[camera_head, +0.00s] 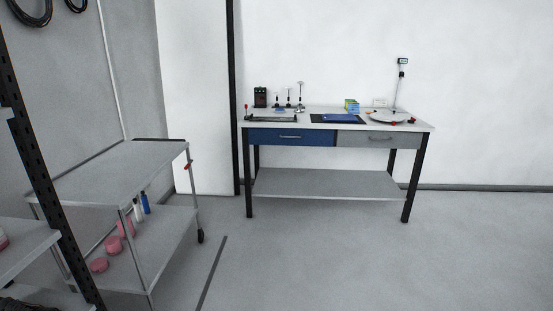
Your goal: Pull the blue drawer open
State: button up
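The blue drawer (265,137) is the left one of two drawers under the top of the workbench (425,127). Its front looks flush with the grey drawer beside it, so it appears closed. A light bar handle (290,137) sits near the middle of its front. The bench stands against the far wall, across the floor from me. My gripper is not in view.
A grey drawer (380,140) is to the right. A metal cart (118,172) with pink items stands at left, behind a black rack post (40,165). Open floor (320,255) lies before the bench. Several tools and a turntable (388,116) are on top.

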aim_at(258, 136)
jog(key=i+z, duration=0.25)
jog(key=i, duration=2.6)
jog(key=i+l+u, duration=0.1)
jog(key=i, duration=0.9)
jog(key=i+l+u, duration=0.1)
jog(key=i+u, duration=0.15)
jog(key=i, duration=0.25)
jog(key=i+l+u, duration=0.25)
jog(key=i, duration=0.25)
